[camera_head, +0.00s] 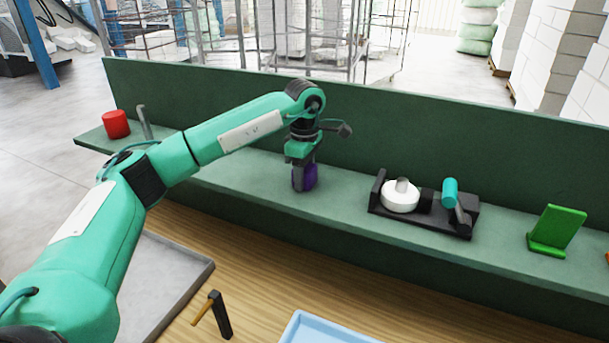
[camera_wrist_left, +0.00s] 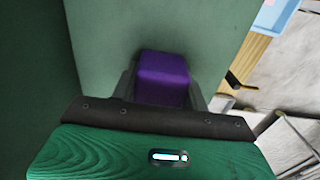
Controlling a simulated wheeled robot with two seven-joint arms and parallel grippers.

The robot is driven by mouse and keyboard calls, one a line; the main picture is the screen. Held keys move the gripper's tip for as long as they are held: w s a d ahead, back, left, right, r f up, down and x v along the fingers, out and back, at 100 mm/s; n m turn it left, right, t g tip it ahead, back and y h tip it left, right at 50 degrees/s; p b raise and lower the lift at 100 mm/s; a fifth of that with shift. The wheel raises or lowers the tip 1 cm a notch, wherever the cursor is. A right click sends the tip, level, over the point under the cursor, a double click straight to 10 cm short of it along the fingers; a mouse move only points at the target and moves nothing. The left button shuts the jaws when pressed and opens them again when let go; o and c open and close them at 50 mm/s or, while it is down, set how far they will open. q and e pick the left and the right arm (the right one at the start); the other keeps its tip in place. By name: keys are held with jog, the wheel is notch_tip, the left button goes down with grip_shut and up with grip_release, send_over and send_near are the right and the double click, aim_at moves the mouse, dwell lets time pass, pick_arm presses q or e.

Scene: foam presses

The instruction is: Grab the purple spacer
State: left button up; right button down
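The purple spacer (camera_head: 310,177) stands on the green shelf near the middle of the head view. My left gripper (camera_head: 304,184) points down over it, with a dark finger covering its left part. In the left wrist view the spacer (camera_wrist_left: 163,78) sits between the two dark fingers (camera_wrist_left: 163,88), which lie close along its sides. I cannot tell whether they press on it or leave a small gap. The spacer's lower part is hidden by the palm in the wrist view. My right gripper is not in view.
The shelf (camera_head: 345,208) has a green back wall. A red cylinder (camera_head: 116,124) stands at its left end. A black fixture (camera_head: 424,221) with white and teal parts and a green stand (camera_head: 556,230) are to the right. A grey tray (camera_head: 186,277) and blue tray (camera_head: 322,330) lie in front.

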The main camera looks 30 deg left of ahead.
pick_arm(q)
jog(key=c, duration=0.3)
jog(key=shift+c, duration=0.2)
jog(key=shift+r, duration=0.15)
